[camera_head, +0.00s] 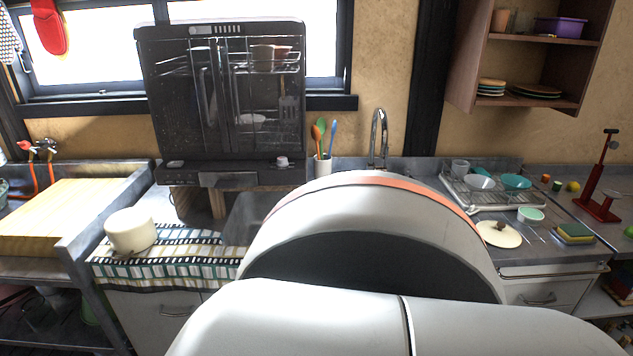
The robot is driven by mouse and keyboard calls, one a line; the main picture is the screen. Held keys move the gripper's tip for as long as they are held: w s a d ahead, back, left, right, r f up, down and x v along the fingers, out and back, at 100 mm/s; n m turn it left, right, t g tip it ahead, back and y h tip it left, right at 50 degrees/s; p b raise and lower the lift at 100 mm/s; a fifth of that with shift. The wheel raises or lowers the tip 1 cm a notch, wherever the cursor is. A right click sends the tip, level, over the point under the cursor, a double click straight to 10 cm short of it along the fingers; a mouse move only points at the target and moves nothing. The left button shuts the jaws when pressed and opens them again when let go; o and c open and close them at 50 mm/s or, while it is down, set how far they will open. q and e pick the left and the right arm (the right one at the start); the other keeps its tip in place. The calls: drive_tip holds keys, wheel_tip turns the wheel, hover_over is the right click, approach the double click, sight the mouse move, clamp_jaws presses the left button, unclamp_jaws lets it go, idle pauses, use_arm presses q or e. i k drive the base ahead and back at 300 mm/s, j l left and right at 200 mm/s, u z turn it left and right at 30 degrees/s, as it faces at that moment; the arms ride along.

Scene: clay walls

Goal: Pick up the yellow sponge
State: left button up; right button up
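A yellow sponge with a dark green layer (575,231) lies on the grey counter at the right, near its front edge. The white and grey links of my own arm fill the lower middle of the head view and hide part of the counter and sink. Neither of my grippers shows in this view, so their distance from the sponge cannot be told.
A dish rack with bowls (490,186) stands behind and left of the sponge. A round cream lid (498,234) and a light green bowl (530,215) lie to its left. A red stand (600,205) is behind it at right. A wooden shelf (530,98) hangs above.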

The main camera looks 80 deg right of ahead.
sight(571, 232)
drive_tip(key=z, duration=4.15)
